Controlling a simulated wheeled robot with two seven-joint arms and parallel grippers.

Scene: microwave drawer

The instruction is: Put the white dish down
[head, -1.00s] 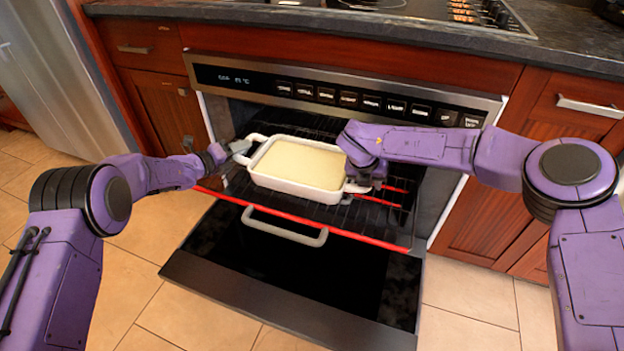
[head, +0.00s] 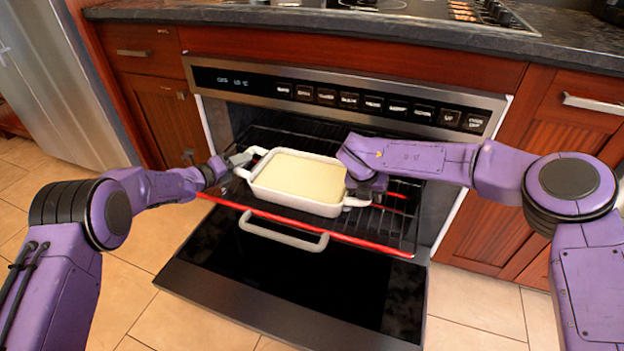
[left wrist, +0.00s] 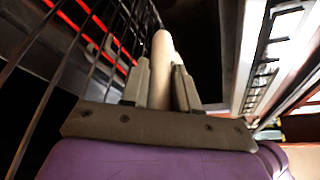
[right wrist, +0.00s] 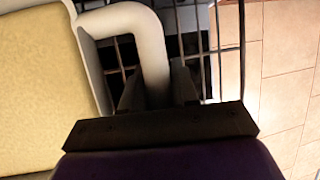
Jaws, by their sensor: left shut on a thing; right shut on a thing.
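The white dish (head: 300,204), a rectangular baking dish with a pale yellow filling (head: 301,175), is level at the mouth of the open oven, over the wire rack (head: 395,226). I cannot tell whether its base touches the rack. My left gripper (head: 239,162) is shut on the dish's left handle; the left wrist view shows the handle (left wrist: 162,65) between both fingers. My right gripper (head: 362,195) is at the right handle (head: 357,202), partly hidden by my forearm. In the right wrist view the looped handle (right wrist: 150,50) runs down between the right gripper's fingers (right wrist: 158,85).
The oven door (head: 290,285) is folded down in front, with a grey bar handle (head: 284,232). The rack has a red front edge (head: 375,246). The control panel (head: 350,100) overhangs the opening. Wooden cabinets (head: 480,220) flank both sides. The tiled floor is clear.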

